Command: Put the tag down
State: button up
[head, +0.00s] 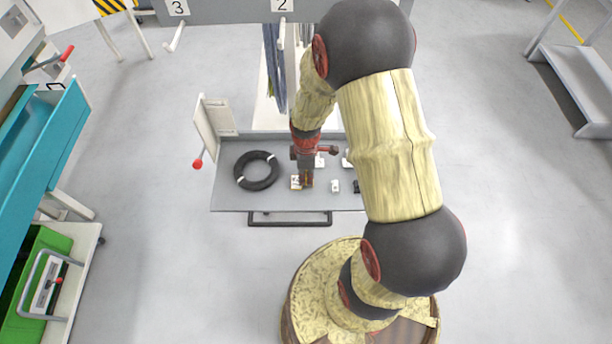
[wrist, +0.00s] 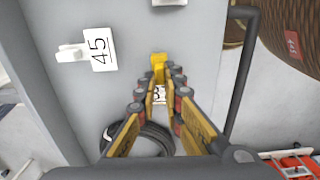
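My gripper (head: 306,186) points down over the grey tray of the cart (head: 240,205). In the wrist view my gripper (wrist: 162,82) has its fingertips close together on the yellow grip (wrist: 158,60) of a tag. The tag's white plate (wrist: 158,95) shows between the fingers, with part of a number that begins with 3. The fingers hide the rest. In the head view the tag (head: 296,182) shows as a small white plate beside the fingertips, at or just above the tray surface. I cannot tell whether it touches the tray.
A black cable coil (head: 257,170) lies left of my gripper. A tag marked 45 (wrist: 98,50) lies on the tray nearby. Another small white tag (head: 335,186) and a black item (head: 356,186) lie to the right. A numbered grey rack beam (head: 230,12) stands behind.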

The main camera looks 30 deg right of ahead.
jog(key=o, duration=0.5)
jog(key=shift+c, duration=0.2)
notch_tip(320, 180, up, 12)
jog(key=p, duration=0.3)
notch_tip(320, 180, up, 8)
jog(key=m+t, duration=0.1)
jog(key=m, duration=0.1)
send_over(306, 179)
jog(key=a, duration=0.2)
jog(key=s+a+r+m+t, duration=0.2)
jog(key=s+a+r+m, duration=0.2)
jog(key=r, duration=0.5)
jog(key=s+a+r+m+t, duration=0.2)
jog(key=s+a+r+m, duration=0.3)
jog(key=s+r, duration=0.3)
notch_tip(306, 179, up, 2)
jog(key=shift+a+r+t, duration=0.2)
jog(key=shift+a+t, duration=0.1)
